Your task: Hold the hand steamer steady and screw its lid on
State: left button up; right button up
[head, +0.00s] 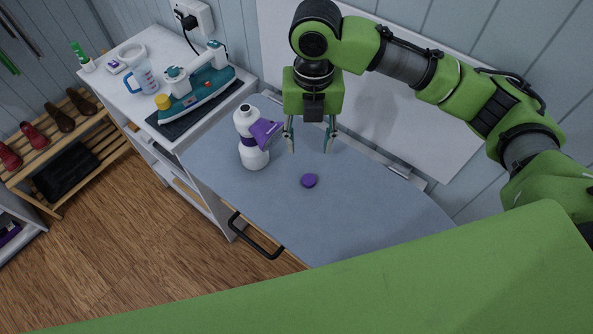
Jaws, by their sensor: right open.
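The hand steamer (253,153), white with a purple head and a purple band, stands upright on the grey-blue ironing board. Its top opening is uncovered and looks dark. The purple lid (309,181) lies on the board to the right of the steamer and apart from it. My left gripper is not in view.
The ironing board (370,215) is otherwise clear. A white cabinet (120,100) at left holds an iron (195,90) on a dark mat and a measuring jug (145,77). A shoe rack (75,150) stands further left. A black handle (255,240) sticks out at the board's front.

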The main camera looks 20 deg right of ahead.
jog(key=p, duration=0.2)
send_over(309, 179)
notch_tip(309, 179, down, 7)
jog(key=shift+f, duration=0.7)
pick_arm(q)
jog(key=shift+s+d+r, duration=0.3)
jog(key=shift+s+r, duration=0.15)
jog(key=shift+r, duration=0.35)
pick_arm(e)
jog(key=shift+w, duration=0.1)
notch_tip(309, 179, down, 5)
jog(key=shift+r+p, duration=0.15)
jog(key=shift+p, duration=0.7)
jog(key=shift+f, duration=0.3)
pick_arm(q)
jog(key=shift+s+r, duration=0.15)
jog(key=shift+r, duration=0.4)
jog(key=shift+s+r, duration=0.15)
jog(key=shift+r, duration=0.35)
